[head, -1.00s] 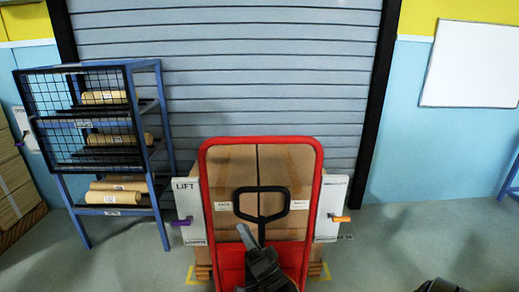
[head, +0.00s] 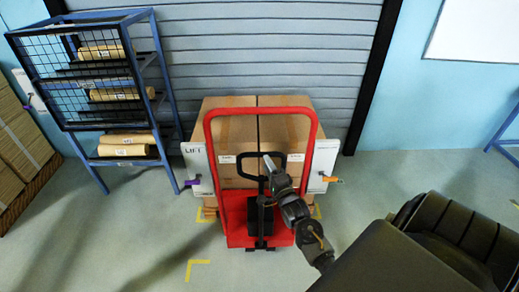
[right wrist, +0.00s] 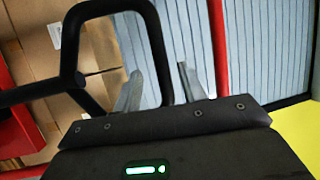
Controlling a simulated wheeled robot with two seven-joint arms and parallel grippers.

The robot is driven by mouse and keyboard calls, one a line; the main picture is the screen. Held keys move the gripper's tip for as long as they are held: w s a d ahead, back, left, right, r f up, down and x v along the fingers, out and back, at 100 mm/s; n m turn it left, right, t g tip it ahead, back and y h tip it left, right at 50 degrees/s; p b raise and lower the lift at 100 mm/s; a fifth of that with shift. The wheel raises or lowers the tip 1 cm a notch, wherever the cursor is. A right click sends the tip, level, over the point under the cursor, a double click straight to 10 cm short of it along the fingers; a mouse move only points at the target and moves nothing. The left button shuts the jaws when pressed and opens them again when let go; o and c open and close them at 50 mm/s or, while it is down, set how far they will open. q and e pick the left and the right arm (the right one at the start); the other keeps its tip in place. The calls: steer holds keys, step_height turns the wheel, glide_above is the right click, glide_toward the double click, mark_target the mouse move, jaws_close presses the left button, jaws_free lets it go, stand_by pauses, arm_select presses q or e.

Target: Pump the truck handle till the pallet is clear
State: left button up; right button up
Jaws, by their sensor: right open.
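The red pallet truck (head: 236,232) stands upright in front of the shutter. Its black looped handle (head: 240,166) rises at the middle of the red frame. My right gripper (head: 270,164) is at the right side of the loop. In the right wrist view, my open right gripper (right wrist: 160,88) has a finger on either side of the handle's side bar (right wrist: 157,45); I cannot tell whether they touch it. Behind the truck, large brown cartons (head: 228,103) stand on a wooden pallet (head: 210,203), mostly hidden. The gap beneath the pallet is not clear to see. My left gripper is out of view.
White panels flank the load, one marked LIFT (head: 195,160), with a purple tab (head: 192,183) at left and an orange tab (head: 329,179) at right. Yellow marks (head: 198,262) lie on open floor.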

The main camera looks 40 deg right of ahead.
steer(key=p+x, duration=0.1)
steer(key=x, duration=0.6)
steer(key=shift+w, duration=0.35)
steer(key=shift+r, duration=0.1)
jaws_close()
